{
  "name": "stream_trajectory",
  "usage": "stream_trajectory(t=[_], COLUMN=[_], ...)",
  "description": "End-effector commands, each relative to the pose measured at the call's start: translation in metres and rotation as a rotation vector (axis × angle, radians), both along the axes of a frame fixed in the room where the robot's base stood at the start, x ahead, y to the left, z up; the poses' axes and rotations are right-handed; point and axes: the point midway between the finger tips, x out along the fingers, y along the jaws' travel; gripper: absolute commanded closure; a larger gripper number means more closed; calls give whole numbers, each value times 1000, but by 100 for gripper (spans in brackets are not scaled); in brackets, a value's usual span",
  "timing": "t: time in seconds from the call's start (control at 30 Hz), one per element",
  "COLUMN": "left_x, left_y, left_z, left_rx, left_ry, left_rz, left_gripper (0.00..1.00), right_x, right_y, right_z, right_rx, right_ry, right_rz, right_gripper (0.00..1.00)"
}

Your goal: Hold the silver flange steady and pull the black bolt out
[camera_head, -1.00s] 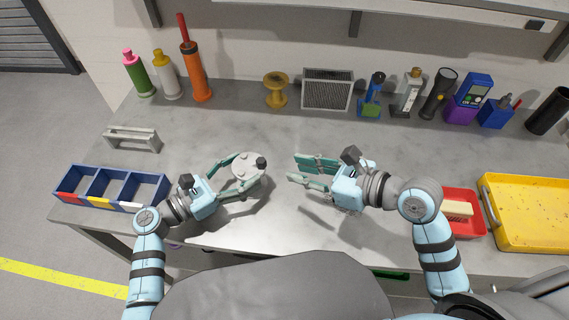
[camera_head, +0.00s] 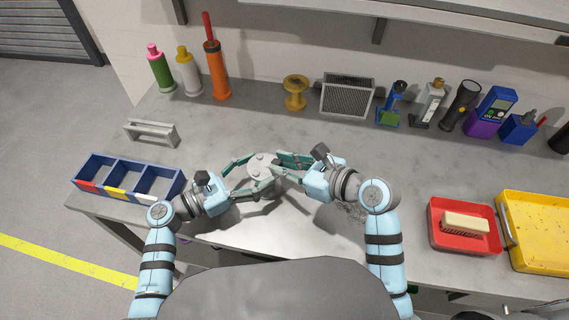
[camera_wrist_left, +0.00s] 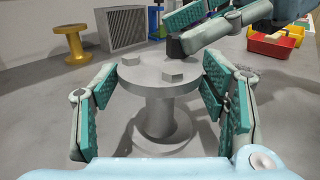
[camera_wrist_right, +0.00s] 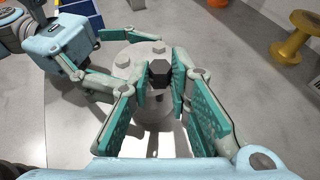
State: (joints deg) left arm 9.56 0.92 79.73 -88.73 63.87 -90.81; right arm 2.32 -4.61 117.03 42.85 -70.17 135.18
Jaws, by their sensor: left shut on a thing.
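The silver flange (camera_head: 259,162) is a round disc on a pedestal, with several grey bolt heads on top. My left gripper (camera_head: 258,170) is shut on it, one finger on each side of the rim; the left wrist view shows the flange (camera_wrist_left: 158,78) between the pads. The black bolt (camera_wrist_right: 160,72) is at the flange's edge on the right arm's side. My right gripper (camera_wrist_right: 160,84) is open, with its fingers on either side of the bolt's head. In the left wrist view the bolt (camera_wrist_left: 175,46) shows beside a right fingertip. Its lower part is mostly hidden.
A blue three-part bin (camera_head: 127,188) and a grey handle (camera_head: 151,133) lie left. A red tray (camera_head: 437,238) with a brush and a yellow tray (camera_head: 510,250) are right. Bottles, a yellow spool (camera_head: 295,93) and tools line the back.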

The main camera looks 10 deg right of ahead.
Motion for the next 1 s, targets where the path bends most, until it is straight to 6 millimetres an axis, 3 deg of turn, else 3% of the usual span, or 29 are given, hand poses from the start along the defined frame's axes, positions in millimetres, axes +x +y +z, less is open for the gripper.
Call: stream_trajectory(t=[0.53,1.0], left_x=[0,0], left_y=[0,0], left_z=[-1,-1], left_rx=[0,0], left_ry=[2,2], left_rz=[1,0], left_gripper=[71,71], right_x=[-1,0], right_y=[0,0], right_z=[1,28], right_rx=[2,2], right_ry=[2,-2], right_rz=[2,1], right_gripper=[100,100])
